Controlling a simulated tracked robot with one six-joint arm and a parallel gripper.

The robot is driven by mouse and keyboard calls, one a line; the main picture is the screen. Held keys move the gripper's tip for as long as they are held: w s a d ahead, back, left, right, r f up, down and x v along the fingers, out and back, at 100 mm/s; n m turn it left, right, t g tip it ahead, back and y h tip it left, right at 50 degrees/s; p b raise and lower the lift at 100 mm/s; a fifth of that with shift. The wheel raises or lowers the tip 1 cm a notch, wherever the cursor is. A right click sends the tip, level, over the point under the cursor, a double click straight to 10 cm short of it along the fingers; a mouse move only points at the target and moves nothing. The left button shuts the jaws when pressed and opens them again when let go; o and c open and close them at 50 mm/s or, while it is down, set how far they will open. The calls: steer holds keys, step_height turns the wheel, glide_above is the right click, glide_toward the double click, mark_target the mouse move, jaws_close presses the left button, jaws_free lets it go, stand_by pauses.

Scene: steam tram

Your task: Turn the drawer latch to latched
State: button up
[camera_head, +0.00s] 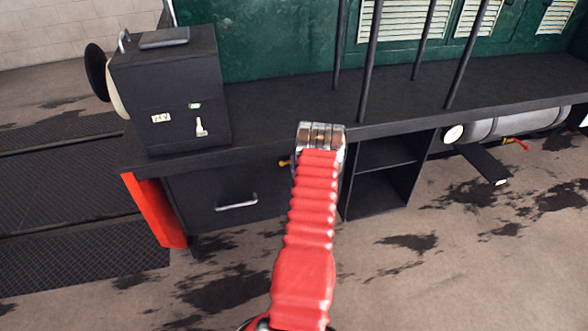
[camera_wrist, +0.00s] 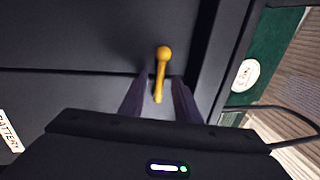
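The yellow drawer latch (camera_wrist: 163,60) is a small lever with a round knob in the wrist view. Its knob is at the top and its stem runs down nearly straight, tilted slightly. My gripper (camera_wrist: 159,79) is open, with one dark finger on each side of the lower stem and a visible gap on both sides. I cannot tell how deep the fingers reach. In the head view a bit of the yellow latch (camera_head: 284,163) shows left of my wrist, which hides the rest. The dark drawer (camera_head: 200,190) looks closed and has a metal handle (camera_head: 237,203).
A dark box (camera_head: 165,95) stands on the bench top (camera_head: 270,110) at left. Upright bars (camera_head: 370,60) rise from the bench. Open shelves (camera_head: 385,170) are right of my arm. A grey cylinder (camera_head: 510,122) lies further right. The floor in front is clear.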

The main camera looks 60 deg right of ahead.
steer(key=shift+a, duration=0.1)
steer(key=v, duration=1.3)
steer(key=shift+s+a+f, duration=0.2)
steer(key=shift+s, duration=0.1)
stand_by(0.4)
